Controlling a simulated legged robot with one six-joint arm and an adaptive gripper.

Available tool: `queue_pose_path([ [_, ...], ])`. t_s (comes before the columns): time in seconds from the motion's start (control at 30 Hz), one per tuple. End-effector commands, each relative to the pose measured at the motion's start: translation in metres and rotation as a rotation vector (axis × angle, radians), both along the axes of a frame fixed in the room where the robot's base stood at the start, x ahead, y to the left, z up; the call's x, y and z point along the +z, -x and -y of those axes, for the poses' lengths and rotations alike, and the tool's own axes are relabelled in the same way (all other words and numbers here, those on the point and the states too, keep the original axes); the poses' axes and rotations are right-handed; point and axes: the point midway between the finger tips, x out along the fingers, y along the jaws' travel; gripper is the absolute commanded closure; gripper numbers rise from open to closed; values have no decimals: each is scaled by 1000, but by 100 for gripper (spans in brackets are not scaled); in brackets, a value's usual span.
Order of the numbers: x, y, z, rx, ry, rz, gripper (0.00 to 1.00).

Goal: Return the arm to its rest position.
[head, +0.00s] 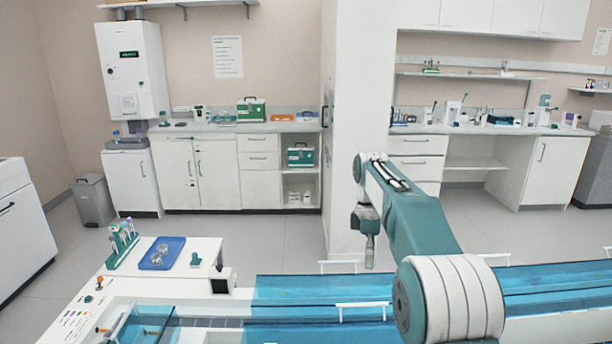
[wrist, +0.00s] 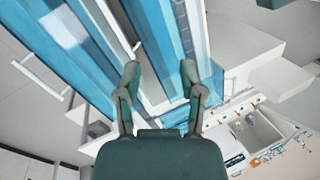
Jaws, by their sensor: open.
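My arm reaches up and away from its base in the head view, with its elbow raised and its end hanging down. My gripper (head: 369,250) points down beyond the blue track (head: 420,292) in that view. In the wrist view my gripper (wrist: 160,82) shows two fingers spread wide apart with nothing between them. The blue transparent track also fills the upper left of the wrist view (wrist: 60,40), below the fingers.
A white bench (head: 200,255) at the left holds a green tube rack (head: 122,245) and a blue tray (head: 162,254) with small clear items. White handles (head: 362,304) stick up along the track. Cabinets and a white pillar (head: 352,110) stand behind, past open floor.

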Motion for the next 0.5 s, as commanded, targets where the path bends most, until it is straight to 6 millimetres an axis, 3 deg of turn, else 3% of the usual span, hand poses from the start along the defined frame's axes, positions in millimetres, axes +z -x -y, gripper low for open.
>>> queue_pose_path([
  [0.2,33,37,0,-170,43,111,49],
  [0.5,59,94,1,-409,72,256,49],
])
